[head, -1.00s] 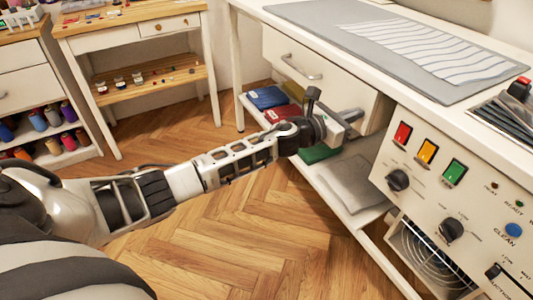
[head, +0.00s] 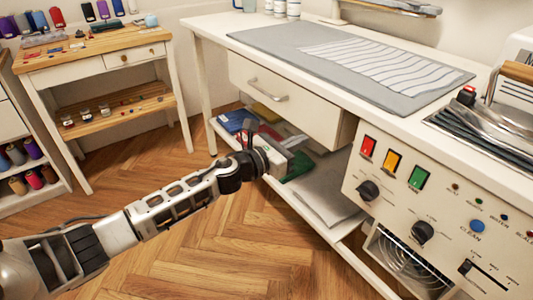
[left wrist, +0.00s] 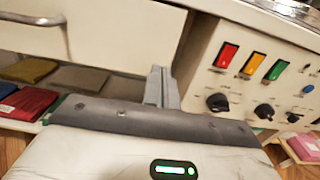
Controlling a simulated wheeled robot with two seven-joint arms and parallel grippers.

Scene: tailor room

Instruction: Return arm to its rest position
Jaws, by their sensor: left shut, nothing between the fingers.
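My left arm (head: 175,200) reaches in from the left in the head view. Its gripper (head: 292,150) is in front of the lower shelf, below the white drawer (head: 290,107) of the work table. In the left wrist view the two grey fingers (left wrist: 160,86) are together and hold nothing. The drawer front (left wrist: 85,32) is beyond them at upper left, with a gap to the fingers. The gripper partly hides the folded cloths on the shelf in the head view. My right gripper is not in view.
The control panel (head: 440,215) with coloured switches stands right of the gripper. Folded cloths (head: 238,121) lie on the lower shelf (head: 340,240). A grey mat (head: 270,42) covers part of the tabletop. A wooden side table (head: 95,62) stands at left. The wooden floor (head: 225,255) between is clear.

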